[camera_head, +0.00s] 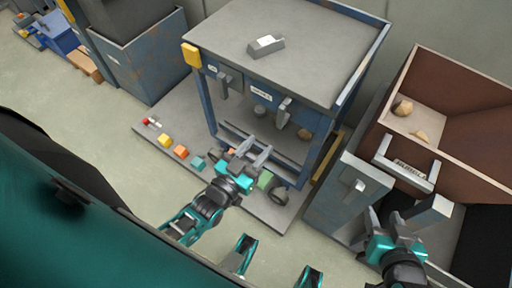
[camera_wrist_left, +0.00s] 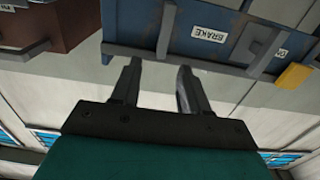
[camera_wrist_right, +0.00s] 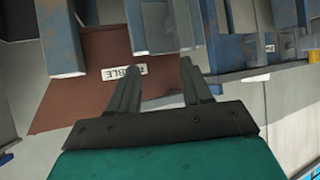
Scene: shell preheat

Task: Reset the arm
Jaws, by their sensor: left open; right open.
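My left gripper (camera_head: 250,158) is open and empty in front of the blue machine (camera_head: 330,62), at the height of its lower front. The left wrist view shows its two fingers (camera_wrist_left: 158,88) apart, with the machine's BRAKE label (camera_wrist_left: 208,32) beyond them. My right gripper (camera_head: 412,192) is open and empty in front of the brown bin (camera_head: 478,86), near its handled label plate (camera_head: 406,172). The right wrist view shows its fingers (camera_wrist_right: 162,88) apart, with a label (camera_wrist_right: 124,72) on a brown panel behind them. Nothing is between either pair of fingers.
A grey base plate (camera_head: 270,212) under the machine carries a red-tipped lever (camera_head: 151,122) and coloured buttons, including yellow (camera_head: 165,141), orange (camera_head: 181,152) and teal (camera_head: 198,163). A grey block (camera_head: 266,47) lies on the machine top. Pale pieces (camera_head: 402,107) lie in the brown bin.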

